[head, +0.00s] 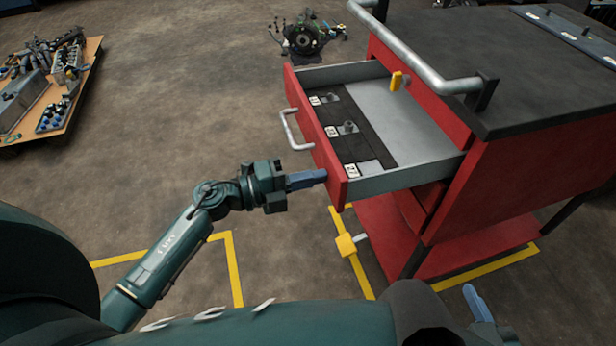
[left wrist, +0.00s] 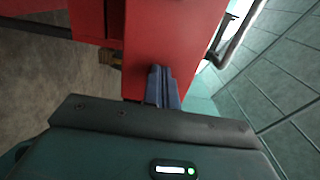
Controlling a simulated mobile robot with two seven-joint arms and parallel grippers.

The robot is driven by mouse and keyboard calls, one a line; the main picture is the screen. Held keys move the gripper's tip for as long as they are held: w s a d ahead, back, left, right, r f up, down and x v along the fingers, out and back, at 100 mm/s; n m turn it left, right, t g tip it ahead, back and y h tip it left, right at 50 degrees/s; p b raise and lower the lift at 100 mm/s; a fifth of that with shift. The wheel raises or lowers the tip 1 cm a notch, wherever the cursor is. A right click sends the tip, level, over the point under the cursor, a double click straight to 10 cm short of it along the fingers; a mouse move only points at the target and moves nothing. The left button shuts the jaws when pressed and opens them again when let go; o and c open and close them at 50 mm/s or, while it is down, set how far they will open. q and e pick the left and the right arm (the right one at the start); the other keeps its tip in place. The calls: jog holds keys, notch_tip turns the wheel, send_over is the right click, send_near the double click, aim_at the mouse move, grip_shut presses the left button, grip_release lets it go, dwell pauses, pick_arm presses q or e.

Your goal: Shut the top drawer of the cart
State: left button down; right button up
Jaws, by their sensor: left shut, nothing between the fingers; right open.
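The red cart (head: 540,170) stands at the right with its top drawer (head: 318,140) pulled out toward the left. The drawer has a red front, grey walls and a silver handle (head: 290,130). My left gripper (head: 322,176) is shut and empty, its fingertips at the near lower end of the drawer front, touching it or very close. In the left wrist view the shut blue fingers (left wrist: 162,78) point at the red drawer front (left wrist: 165,35). My right gripper (head: 478,303) shows only partly at the bottom right, below the cart; it is open.
A silver push bar (head: 420,65) runs along the cart's top edge. A lower red shelf (head: 480,250) sits under the drawers. A table with parts (head: 75,100) is at the far left and a machine part (head: 303,38) lies on the floor behind. The floor left of the drawer is clear.

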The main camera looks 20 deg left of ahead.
pick_arm(q)
jog(key=shift+d, duration=0.1)
send_near(418, 155)
jog(key=s+r, duration=0.1)
jog(key=s+a+r, duration=0.1)
jog(key=s, duration=0.1)
jog(key=s+a+r, duration=0.1)
jog(key=shift+s+r+p, duration=0.25)
jog(key=shift+s+p, duration=0.05)
jog(key=b+x, duration=0.2)
jog(key=x, duration=1)
jog(key=shift+a+f+b, duration=0.1)
jog(key=shift+f+b, duration=0.05)
jog(key=shift+b, duration=0.25)
jog(key=shift+w+d, duration=0.35)
jog(key=shift+d, duration=0.1)
jog(key=shift+r, duration=0.25)
pick_arm(e)
jog(key=f, duration=0.1)
jog(key=a+f+n, duration=0.1)
jog(key=f, duration=0.1)
jog(key=shift+w+a, duration=0.15)
pick_arm(q)
jog(key=shift+r, duration=0.15)
pick_arm(e)
jog(key=shift+r, duration=0.1)
